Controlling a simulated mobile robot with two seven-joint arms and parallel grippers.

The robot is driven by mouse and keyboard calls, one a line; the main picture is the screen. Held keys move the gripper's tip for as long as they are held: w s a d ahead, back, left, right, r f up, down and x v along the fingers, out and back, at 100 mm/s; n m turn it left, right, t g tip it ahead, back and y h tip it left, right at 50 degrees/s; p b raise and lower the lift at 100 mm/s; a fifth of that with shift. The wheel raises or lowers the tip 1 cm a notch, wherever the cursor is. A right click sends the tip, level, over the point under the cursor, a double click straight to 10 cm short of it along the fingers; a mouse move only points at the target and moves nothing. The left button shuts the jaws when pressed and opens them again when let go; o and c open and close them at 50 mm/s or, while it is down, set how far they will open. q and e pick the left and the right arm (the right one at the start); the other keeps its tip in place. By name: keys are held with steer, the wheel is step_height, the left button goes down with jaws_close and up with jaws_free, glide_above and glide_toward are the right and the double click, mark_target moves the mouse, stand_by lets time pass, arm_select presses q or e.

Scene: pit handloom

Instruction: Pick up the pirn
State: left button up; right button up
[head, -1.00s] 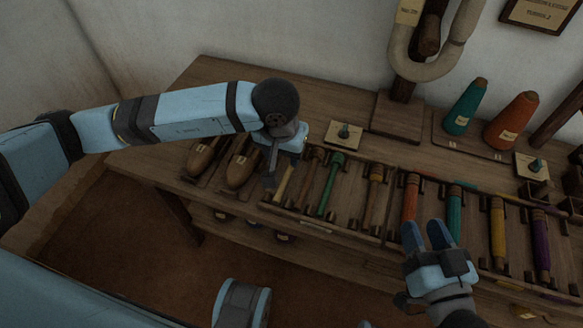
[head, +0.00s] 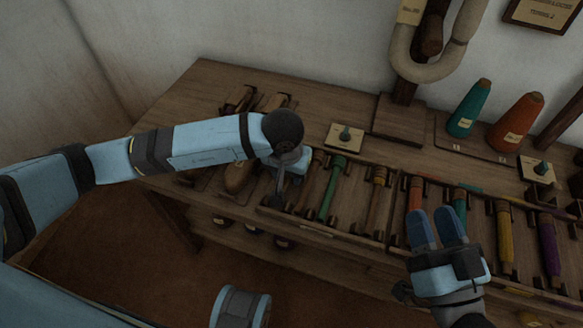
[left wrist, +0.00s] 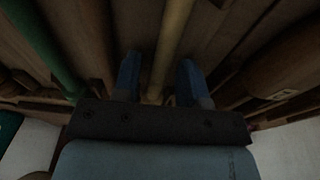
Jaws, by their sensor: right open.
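A pale yellow pirn (left wrist: 174,40) runs between the fingers of my left gripper (left wrist: 158,80) in the left wrist view. The fingers are apart, one on each side of it, with gaps showing. In the head view my left gripper (head: 281,188) points down at the left end of the pirn rack (head: 318,228) and hides most of that pirn. My right gripper (head: 436,226) is open and empty in front of the rack's right part.
More pirns lie to the right: orange (head: 414,192), yellow (head: 505,235) and purple (head: 549,245). A wooden shuttle (head: 238,178) lies left of my left gripper. A teal cone (head: 469,108) and an orange cone (head: 517,122) stand behind.

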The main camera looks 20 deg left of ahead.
arm_select(q)
jaws_close()
steer(key=shift+r, duration=0.15)
